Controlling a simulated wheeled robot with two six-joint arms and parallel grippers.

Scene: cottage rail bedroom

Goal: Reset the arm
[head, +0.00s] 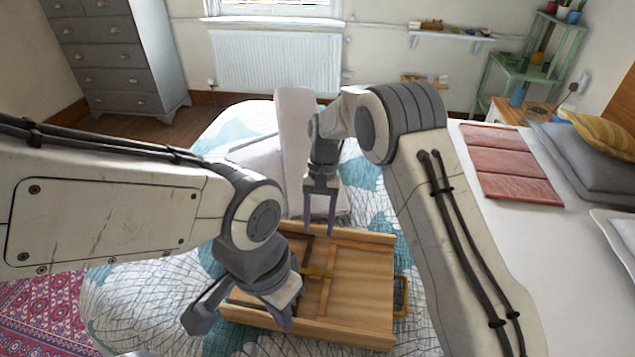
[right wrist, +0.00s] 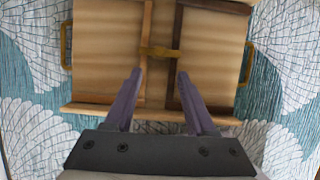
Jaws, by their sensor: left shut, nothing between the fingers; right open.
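My right gripper (head: 319,230) is open and points down above the far edge of a wooden box or tray (head: 362,295). In the right wrist view, its two purple-grey fingers (right wrist: 159,76) are apart with nothing between them, over the near edge of the wooden piece (right wrist: 106,45). My left gripper (head: 286,322) is shut and empty, low over the left near part of the wooden piece. My left forearm and wrist hide part of that piece.
The wooden piece lies on a teal and white patterned cover (head: 130,290). It has side handles (head: 401,295) and a brass-coloured middle fitting (right wrist: 160,52). A bed with a red folded cloth (head: 505,165) is at right; a grey dresser (head: 110,60) is at back left.

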